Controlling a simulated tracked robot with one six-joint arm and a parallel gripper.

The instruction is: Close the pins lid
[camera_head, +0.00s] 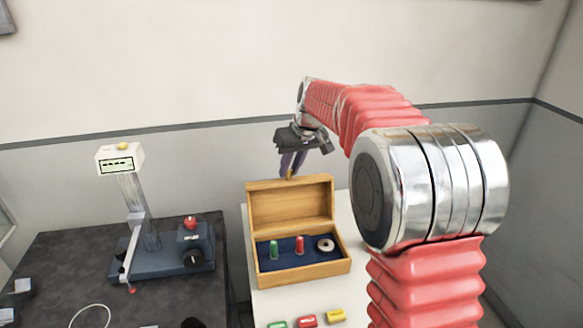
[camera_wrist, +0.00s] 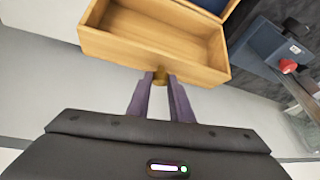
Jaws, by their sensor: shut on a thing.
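The wooden pins box (camera_head: 300,274) stands on the white table with its lid (camera_head: 290,205) open and upright at the back. Inside, on dark blue lining, are a green pin (camera_head: 273,249), a red pin (camera_head: 299,245) and a pale ring (camera_head: 325,245). My gripper (camera_head: 290,172) is at the top edge of the lid, near its middle. In the wrist view the purple fingers (camera_wrist: 160,88) are shut on a small brass knob (camera_wrist: 160,76) on the edge of the lid (camera_wrist: 157,33). Most of the box interior is out of the wrist view.
Green, red and yellow blocks (camera_head: 307,320) lie on the table in front of the box. A dark table (camera_head: 90,262) at left holds a measuring stand (camera_head: 150,240) with a display. The wall is close behind.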

